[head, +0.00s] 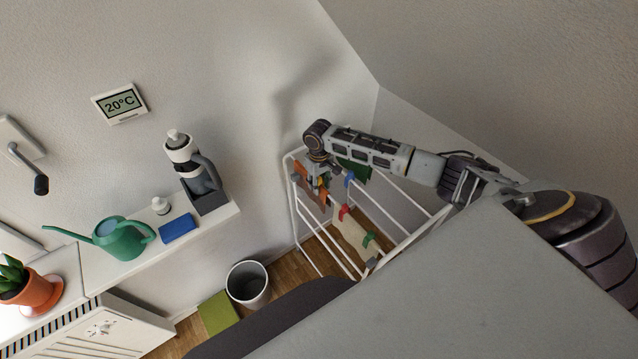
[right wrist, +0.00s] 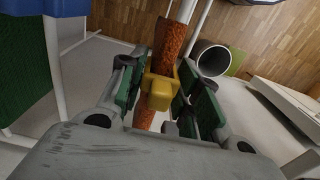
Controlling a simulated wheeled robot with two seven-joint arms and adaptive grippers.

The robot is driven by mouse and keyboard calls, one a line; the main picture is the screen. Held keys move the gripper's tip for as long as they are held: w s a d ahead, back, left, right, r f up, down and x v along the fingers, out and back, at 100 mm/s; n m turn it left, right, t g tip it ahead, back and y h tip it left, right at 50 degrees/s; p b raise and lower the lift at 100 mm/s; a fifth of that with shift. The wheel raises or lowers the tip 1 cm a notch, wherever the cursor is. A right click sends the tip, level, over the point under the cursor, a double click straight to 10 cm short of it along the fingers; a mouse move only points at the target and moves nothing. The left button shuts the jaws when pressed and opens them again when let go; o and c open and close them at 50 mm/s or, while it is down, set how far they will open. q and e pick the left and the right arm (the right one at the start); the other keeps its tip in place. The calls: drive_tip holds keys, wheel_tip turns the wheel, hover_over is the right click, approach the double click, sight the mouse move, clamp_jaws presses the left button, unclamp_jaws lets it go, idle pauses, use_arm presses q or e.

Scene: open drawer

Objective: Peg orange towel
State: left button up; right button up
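The orange towel (head: 309,188) hangs over a bar of the white drying rack, partly hidden by my right gripper. In the right wrist view the orange towel (right wrist: 172,48) shows as a narrow strip along the bar. A yellow peg (right wrist: 160,92) sits across the towel and bar, seemingly clipped on. My right gripper (head: 318,181) is at the towel from above. Its green-padded fingers (right wrist: 161,82) stand on both sides of the yellow peg, with narrow gaps that suggest they are open. My left gripper is not in view.
The rack (head: 296,215) also carries a dark green cloth (head: 354,171), a beige cloth (head: 352,235) and blue, red and green pegs. A waste bin (head: 248,284) stands on the floor. A shelf with a watering can (head: 118,238) and coffee maker (head: 190,165) is left.

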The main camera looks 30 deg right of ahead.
drive_tip(key=o, duration=0.4)
drive_tip(key=shift+r, duration=0.15)
drive_tip(key=shift+r, duration=5.9)
drive_tip(key=shift+a+f, duration=0.1)
